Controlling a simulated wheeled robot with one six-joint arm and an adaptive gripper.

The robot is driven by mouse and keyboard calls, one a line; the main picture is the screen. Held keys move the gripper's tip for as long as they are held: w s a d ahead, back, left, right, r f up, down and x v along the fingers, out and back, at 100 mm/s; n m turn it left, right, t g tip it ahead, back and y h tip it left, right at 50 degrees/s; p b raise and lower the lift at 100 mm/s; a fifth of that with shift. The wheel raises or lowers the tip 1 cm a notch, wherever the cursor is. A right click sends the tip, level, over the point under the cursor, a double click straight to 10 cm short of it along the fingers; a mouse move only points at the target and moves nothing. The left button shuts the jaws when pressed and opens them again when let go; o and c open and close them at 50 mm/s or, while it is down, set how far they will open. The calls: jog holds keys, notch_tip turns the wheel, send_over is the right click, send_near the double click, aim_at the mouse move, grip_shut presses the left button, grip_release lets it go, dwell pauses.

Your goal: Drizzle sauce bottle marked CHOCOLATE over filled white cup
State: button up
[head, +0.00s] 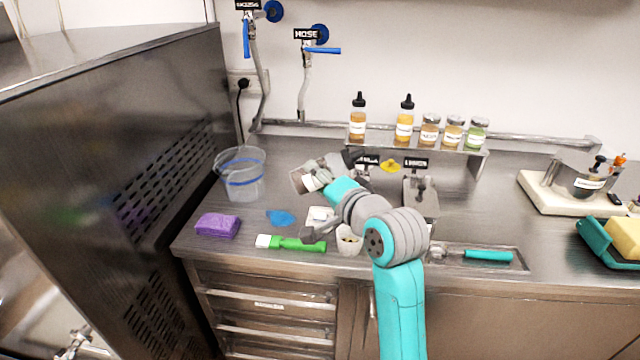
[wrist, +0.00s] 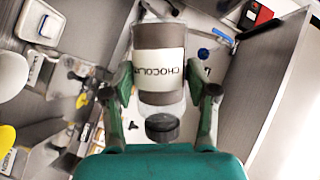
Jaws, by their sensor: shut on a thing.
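The sauce bottle marked CHOCOLATE (wrist: 158,70) is between the two fingers of my gripper (wrist: 160,88) in the wrist view. It has brown contents and a white label whose lettering reads upside down there, with a dark cap toward the palm. In the head view my gripper (head: 322,175) holds the bottle (head: 301,181) tilted above the counter. A white cup with pale contents (head: 349,241) stands at the counter's front, below and to the right of the bottle, partly behind my arm. No sauce stream is visible.
A back shelf (head: 375,141) holds several bottles and jars. A teal-handled scoop (head: 488,255) lies in a tray at right.

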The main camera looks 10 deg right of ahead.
aim_at(320, 161)
jog(key=shift+r, duration=0.1)
jog(key=shift+r+n+g+h, duration=0.4)
jog(key=shift+r+n+h, duration=0.2)
jog(key=shift+r+n, duration=0.45)
jog(key=shift+r+n+h, duration=0.15)
jog(key=shift+n+h, duration=0.25)
jog(key=shift+n, duration=0.35)
jog(key=shift+a+r+n+g, duration=0.1)
jog(key=shift+r+n+g, duration=0.05)
jog(key=shift+n+g, duration=0.15)
jog(key=n+h, duration=0.1)
jog(key=r+n+h, duration=0.1)
jog(key=shift+n, duration=0.4)
jog(key=shift+r+n+h, duration=0.35)
jog(key=shift+n+h, duration=0.45)
jog(key=shift+n, duration=0.3)
